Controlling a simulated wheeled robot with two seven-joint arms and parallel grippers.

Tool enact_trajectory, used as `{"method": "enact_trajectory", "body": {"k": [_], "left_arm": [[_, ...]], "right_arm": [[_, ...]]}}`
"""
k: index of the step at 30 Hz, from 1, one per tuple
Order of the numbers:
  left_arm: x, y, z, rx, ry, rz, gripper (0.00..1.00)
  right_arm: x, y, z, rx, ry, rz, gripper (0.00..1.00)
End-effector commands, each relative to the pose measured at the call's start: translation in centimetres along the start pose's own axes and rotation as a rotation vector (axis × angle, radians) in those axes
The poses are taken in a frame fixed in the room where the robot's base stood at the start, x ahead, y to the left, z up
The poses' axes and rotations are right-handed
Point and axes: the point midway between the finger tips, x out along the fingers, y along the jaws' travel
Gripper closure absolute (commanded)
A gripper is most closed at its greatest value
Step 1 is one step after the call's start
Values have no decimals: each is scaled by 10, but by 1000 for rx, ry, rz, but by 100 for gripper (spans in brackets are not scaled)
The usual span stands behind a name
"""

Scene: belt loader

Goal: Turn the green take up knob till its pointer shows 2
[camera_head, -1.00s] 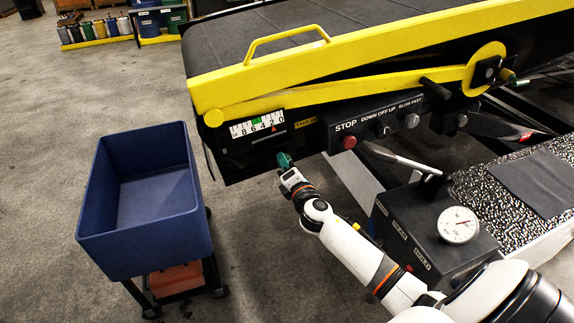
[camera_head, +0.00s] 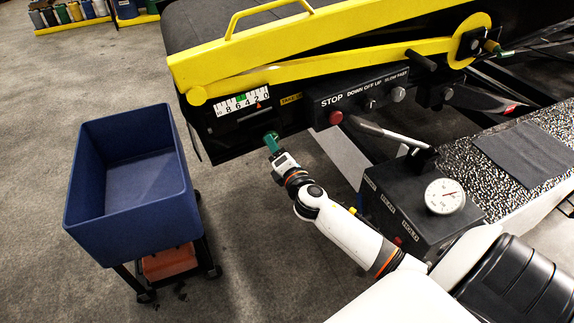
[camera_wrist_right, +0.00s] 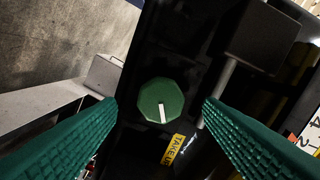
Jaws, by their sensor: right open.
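The green take-up knob (camera_wrist_right: 160,100) faces the right wrist camera, with a white line on its face pointing down and slightly right. My right gripper (camera_wrist_right: 160,133) has its green ribbed fingers apart on either side of the knob, with visible gaps. In the head view my right gripper (camera_head: 271,141) is below the scale at the machine's lower side; the knob cannot be told apart from the green fingers there. The number scale (camera_head: 242,103) has a red triangular pointer (camera_head: 259,106) near the 2; its exact reading is too small to tell. My left gripper is out of view.
A control panel (camera_head: 358,100) with a red stop button and small knobs is right of the scale. A dark box with a dial gauge (camera_head: 445,196) stands near my right arm. A blue bin (camera_head: 135,232) on a cart stands left, with open floor around it.

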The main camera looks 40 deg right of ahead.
Motion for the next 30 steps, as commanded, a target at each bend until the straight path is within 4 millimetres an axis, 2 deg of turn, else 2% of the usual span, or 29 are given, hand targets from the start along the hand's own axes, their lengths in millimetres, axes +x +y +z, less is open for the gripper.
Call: {"method": "enact_trajectory", "body": {"k": [1, 6, 12, 18, 30], "left_arm": [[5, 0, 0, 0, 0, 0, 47], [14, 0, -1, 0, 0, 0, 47], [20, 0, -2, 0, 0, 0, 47], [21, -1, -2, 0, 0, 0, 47], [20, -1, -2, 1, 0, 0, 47]], "right_arm": [[-13, 3, 2, 0, -3, 1, 39], [-50, 3, 2, -1, -3, 1, 39], [-78, 2, 2, 0, -2, 1, 39], [-87, 1, 0, 0, -1, 1, 39], [-87, 1, 0, 0, -1, 1, 39]]}}
